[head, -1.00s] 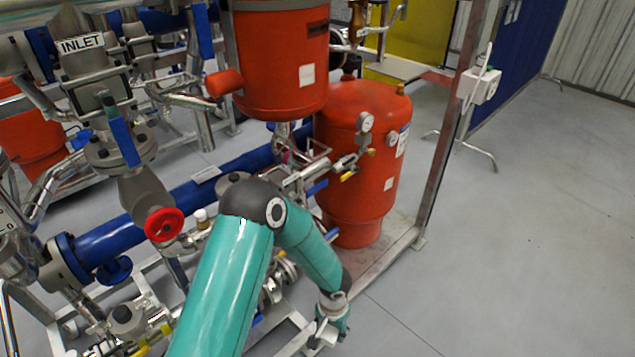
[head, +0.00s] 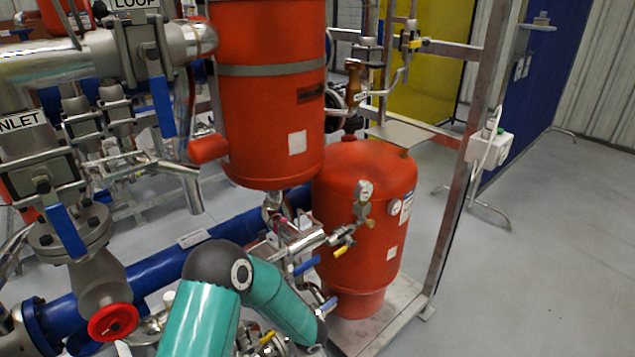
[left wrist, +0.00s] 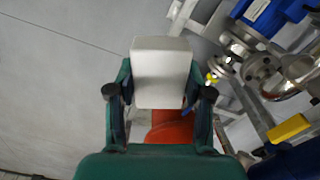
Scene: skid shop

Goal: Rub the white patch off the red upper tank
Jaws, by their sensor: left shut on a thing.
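The red upper tank (head: 262,110) hangs at top centre of the head view, with a grey band around it. A white square patch (head: 297,142) is on its lower front. My left gripper (left wrist: 160,88) is shut on a pale block (left wrist: 162,60), seen in the left wrist view. In the head view my left arm bends downward below the tank, and its gripper is out of the picture. The block is apart from the upper tank. My right gripper is in neither view.
A red lower tank (head: 350,195) with gauges and a small pale label stands below right. Blue pipes (head: 150,262), valves and a red handwheel (head: 113,322) crowd the left. A steel post (head: 462,170) stands right. Open grey floor (head: 540,270) lies beyond.

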